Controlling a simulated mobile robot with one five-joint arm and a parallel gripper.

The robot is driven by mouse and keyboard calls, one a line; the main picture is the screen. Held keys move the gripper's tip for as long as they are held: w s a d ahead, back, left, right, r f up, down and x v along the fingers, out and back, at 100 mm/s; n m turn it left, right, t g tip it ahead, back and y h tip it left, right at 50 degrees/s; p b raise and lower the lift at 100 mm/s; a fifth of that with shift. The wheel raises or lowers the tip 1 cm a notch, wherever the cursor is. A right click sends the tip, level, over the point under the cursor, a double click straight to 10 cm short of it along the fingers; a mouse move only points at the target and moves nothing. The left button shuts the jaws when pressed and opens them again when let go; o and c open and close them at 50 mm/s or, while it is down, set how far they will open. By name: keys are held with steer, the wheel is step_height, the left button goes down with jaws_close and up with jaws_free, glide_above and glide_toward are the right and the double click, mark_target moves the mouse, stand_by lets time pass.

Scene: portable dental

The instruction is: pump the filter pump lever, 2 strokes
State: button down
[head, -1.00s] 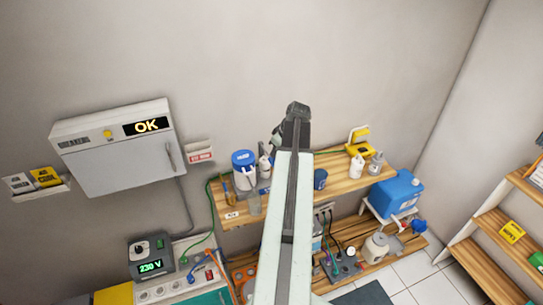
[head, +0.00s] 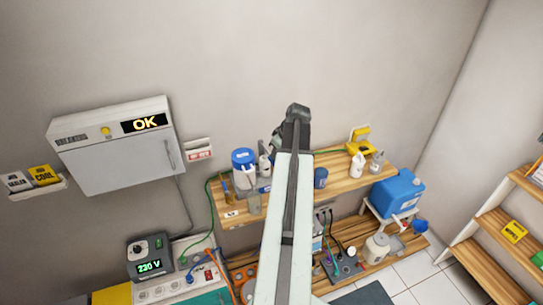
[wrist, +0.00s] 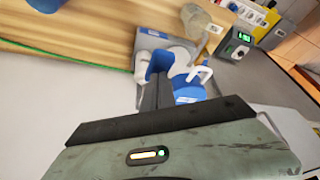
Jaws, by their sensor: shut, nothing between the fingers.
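A blue-lidded white canister (head: 244,168), which looks like the filter pump, stands on the wooden wall shelf. In the wrist view its blue top (wrist: 188,92) lies just beyond the fingers, with a white bent handle (wrist: 206,73) that may be the lever. My gripper (head: 279,138) is at the end of my raised arm, above the shelf and to the right of the canister. In the wrist view my gripper (wrist: 158,92) is shut and empty, its fingers pointing toward the pump. I cannot tell whether they touch it. My arm hides part of the shelf.
A white bottle (head: 357,165) and a yellow device (head: 361,142) stand on the shelf's right. A blue jug (head: 397,191) sits lower right. A wall cabinet (head: 115,146) showing OK hangs left. The wall above the shelf is bare.

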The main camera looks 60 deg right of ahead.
steer(key=shift+f+b, duration=2.75)
steer(key=shift+f, duration=0.15)
steer(key=shift+r, duration=0.15)
step_height(320, 180, up, 7)
steer(key=p, duration=0.7)
steer(key=shift+r+p, duration=0.2)
steer(key=shift+p, duration=0.15)
steer(key=shift+f, duration=0.15)
steer(key=shift+f+b, duration=3.65)
steer(key=shift+b, duration=0.1)
step_height(320, 180, up, 8)
steer(key=p, duration=0.7)
steer(key=shift+f, duration=0.25)
